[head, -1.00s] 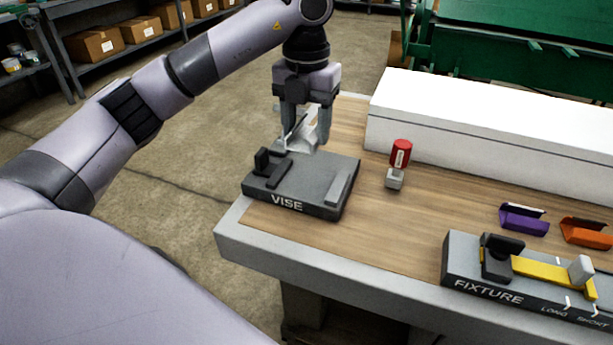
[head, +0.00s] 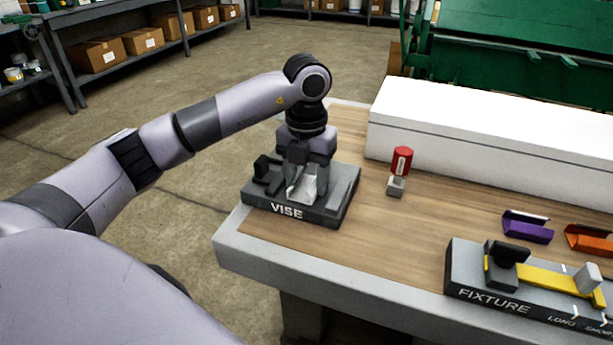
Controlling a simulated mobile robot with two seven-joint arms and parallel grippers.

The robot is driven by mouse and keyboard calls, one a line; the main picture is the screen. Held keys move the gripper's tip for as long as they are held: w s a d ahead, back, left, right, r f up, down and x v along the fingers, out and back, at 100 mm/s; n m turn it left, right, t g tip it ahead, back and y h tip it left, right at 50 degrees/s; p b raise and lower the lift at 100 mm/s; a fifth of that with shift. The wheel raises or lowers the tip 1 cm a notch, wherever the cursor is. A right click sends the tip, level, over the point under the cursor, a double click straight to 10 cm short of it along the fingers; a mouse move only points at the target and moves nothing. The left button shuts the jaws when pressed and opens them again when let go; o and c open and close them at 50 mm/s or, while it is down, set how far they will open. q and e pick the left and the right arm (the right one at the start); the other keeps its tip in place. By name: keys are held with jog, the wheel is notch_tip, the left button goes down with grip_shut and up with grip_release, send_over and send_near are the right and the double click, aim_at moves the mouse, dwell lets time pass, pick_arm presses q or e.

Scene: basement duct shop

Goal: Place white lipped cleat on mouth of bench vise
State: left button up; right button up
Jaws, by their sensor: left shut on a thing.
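The bench vise (head: 334,209) is a dark grey block marked VISE at the left end of the bench. Its dark clamp part stands on its left side and a lighter jaw strip on its right. My left gripper (head: 302,188) points down over the middle of the vise and is shut on the white lipped cleat (head: 306,187). The cleat is low, between the two sides of the vise; I cannot tell whether it touches. The fingers partly hide the cleat and the vise mouth. My right gripper is not in view.
A red-handled tool (head: 401,163) stands right of the vise. A long white box (head: 480,130) lies along the back. A purple cleat (head: 527,228), an orange cleat (head: 588,240) and the fixture (head: 470,268) holding a yellow piece (head: 545,272) are at the right. Bare wood lies between.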

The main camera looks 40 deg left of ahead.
aim_at(306, 189)
pick_arm(q)
jog(key=shift+f, duration=0.15)
jog(key=o, duration=1)
jog(key=shift+o, duration=0.2)
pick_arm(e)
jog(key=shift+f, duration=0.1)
pick_arm(q)
notch_tip(306, 189, up, 12)
jog(key=p, duration=0.2)
jog(key=shift+r, duration=0.2)
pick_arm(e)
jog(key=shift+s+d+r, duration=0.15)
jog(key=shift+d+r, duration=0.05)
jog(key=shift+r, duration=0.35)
